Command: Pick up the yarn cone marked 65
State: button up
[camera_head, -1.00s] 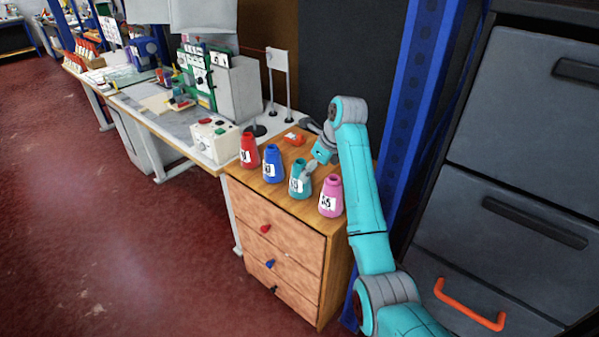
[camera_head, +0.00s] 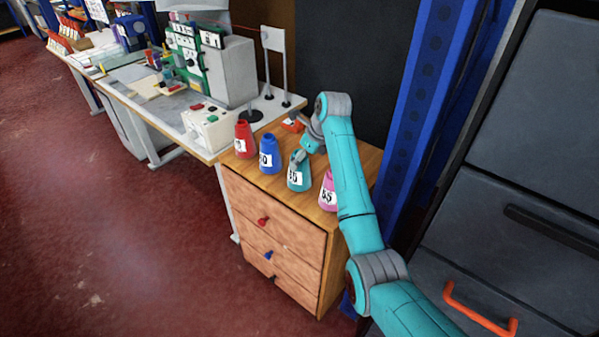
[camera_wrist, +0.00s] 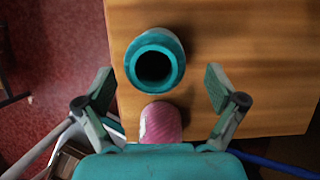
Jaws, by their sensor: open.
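The pink yarn cone (camera_head: 327,192) stands upright at the right end of the row on the wooden cabinet. Its small label looks like 65, and my arm partly covers it. In the wrist view the pink cone (camera_wrist: 160,123) lies low in the picture, partly behind my gripper's body. The teal cone (camera_head: 299,177) stands to its left; its open top (camera_wrist: 155,62) shows between and beyond my fingertips. My gripper (camera_wrist: 160,88) is open and empty, with its fingers apart. In the head view it is over the teal cone, and contact cannot be told.
A blue cone (camera_head: 268,156) and a red cone (camera_head: 244,142) stand farther left on the cabinet (camera_head: 262,200). An orange-red object (camera_head: 291,126) lies behind them. A blue post (camera_head: 415,100) rises at right, beside grey drawers (camera_head: 540,160). Red floor lies open at left.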

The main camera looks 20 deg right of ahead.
jog(key=x, duration=0.4)
jog(key=shift+s+a+f, duration=0.15)
jog(key=c, duration=1.5)
